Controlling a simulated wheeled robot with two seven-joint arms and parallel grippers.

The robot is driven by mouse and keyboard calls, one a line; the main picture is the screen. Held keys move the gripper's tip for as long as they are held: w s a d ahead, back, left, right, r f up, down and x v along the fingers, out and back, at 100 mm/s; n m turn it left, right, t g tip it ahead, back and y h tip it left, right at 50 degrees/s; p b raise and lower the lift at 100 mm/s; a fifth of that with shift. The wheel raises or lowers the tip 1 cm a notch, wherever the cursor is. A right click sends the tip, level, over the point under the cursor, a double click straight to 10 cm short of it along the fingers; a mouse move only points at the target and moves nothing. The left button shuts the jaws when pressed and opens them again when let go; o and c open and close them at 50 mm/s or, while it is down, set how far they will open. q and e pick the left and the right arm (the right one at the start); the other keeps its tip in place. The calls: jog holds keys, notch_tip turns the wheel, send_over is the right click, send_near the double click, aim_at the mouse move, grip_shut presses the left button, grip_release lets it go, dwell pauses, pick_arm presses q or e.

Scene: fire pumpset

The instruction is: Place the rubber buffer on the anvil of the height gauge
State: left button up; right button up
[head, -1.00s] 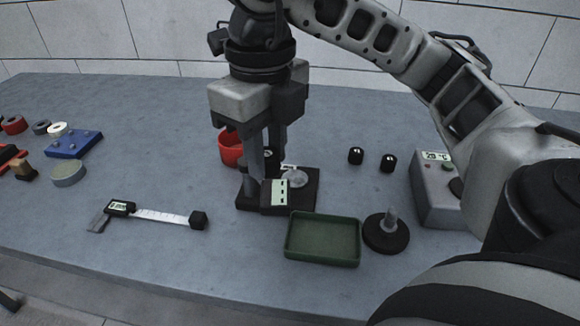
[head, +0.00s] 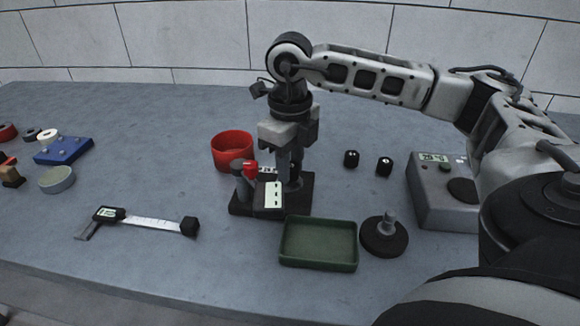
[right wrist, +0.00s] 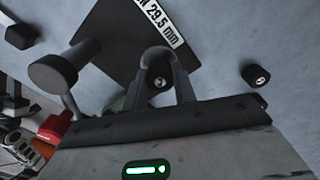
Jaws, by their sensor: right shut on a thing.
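The height gauge (head: 268,196) stands mid-table, with a black base, a pale display and a grey post with a red part beside it. My right gripper (head: 291,182) is over the right part of its base, where it hides the round anvil. In the right wrist view its two fingers (right wrist: 160,84) are shut on a small black rubber buffer (right wrist: 158,85) with a white mark on its end. The dark plate with the "29.5 mm" label (right wrist: 160,22) lies beside the fingers. Whether the buffer touches the anvil cannot be told. My left gripper is not in view.
A green tray (head: 318,264) and a round black stand (head: 384,240) are in front and right. Two black buffers (head: 351,158) (head: 384,166) stand at right, near a grey instrument (head: 436,205). A red bowl (head: 231,151) is behind the gauge. A caliper (head: 150,221) lies left.

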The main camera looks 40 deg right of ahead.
jog(key=shift+f, duration=0.35)
jog(key=shift+f, duration=0.15)
jog(key=o, duration=1)
jog(key=shift+c, duration=0.2)
notch_tip(320, 180, up, 12)
jog(key=p, duration=0.1)
jog(key=shift+r+p, duration=0.2)
jog(key=shift+p, duration=0.15)
jog(key=shift+s+f, duration=0.1)
